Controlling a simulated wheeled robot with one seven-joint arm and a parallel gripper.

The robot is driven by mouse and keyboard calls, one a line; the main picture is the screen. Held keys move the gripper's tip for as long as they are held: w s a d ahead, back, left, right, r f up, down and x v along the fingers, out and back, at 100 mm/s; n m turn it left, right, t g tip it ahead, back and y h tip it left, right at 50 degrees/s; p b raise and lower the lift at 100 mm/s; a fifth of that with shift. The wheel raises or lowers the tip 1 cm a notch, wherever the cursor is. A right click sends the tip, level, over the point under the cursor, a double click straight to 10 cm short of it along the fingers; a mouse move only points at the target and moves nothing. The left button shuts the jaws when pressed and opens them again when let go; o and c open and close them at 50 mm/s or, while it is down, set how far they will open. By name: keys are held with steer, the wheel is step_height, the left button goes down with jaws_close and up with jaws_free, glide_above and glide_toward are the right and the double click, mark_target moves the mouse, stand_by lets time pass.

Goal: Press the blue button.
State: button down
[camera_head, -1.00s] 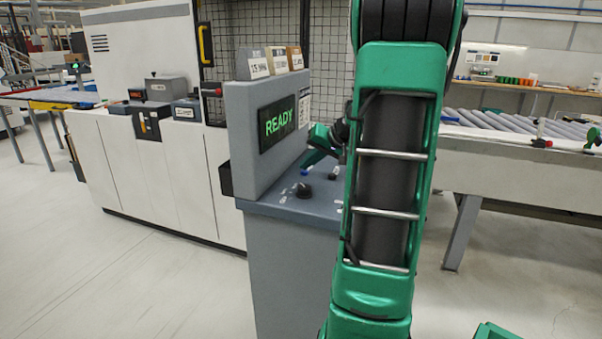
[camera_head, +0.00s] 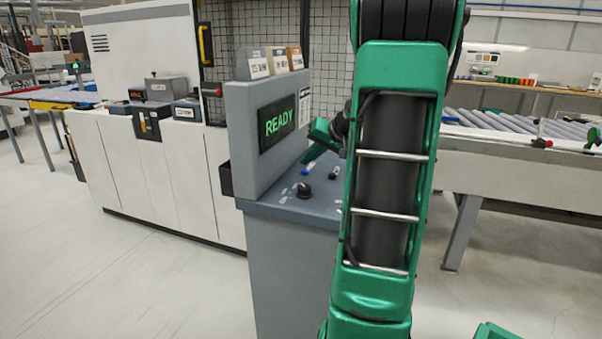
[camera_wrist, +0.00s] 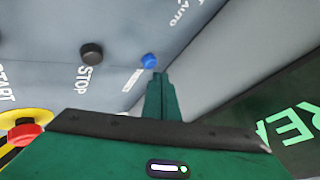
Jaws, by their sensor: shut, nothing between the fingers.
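The blue button (camera_wrist: 150,60) sits on the grey panel just beyond my fingertips in the wrist view. It also shows as a small blue spot (camera_head: 306,169) just below my fingertips in the head view. My green gripper (camera_wrist: 159,74) is shut and empty, pointing down at the panel. It also shows in the head view (camera_head: 304,161), partly behind my arm. The tip looks very close to the button; I cannot tell whether they touch. A small white label beside the button is unreadable.
A black button (camera_wrist: 92,53) labelled STOP lies left of the blue one. A red button on yellow (camera_wrist: 26,133) is at lower left. The upright READY screen (camera_head: 277,123) rises close beside my gripper. A black knob (camera_head: 304,191) stands on the console nearer the camera.

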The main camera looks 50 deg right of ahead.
steer(key=shift+r, duration=0.1)
steer(key=shift+r, duration=2.4)
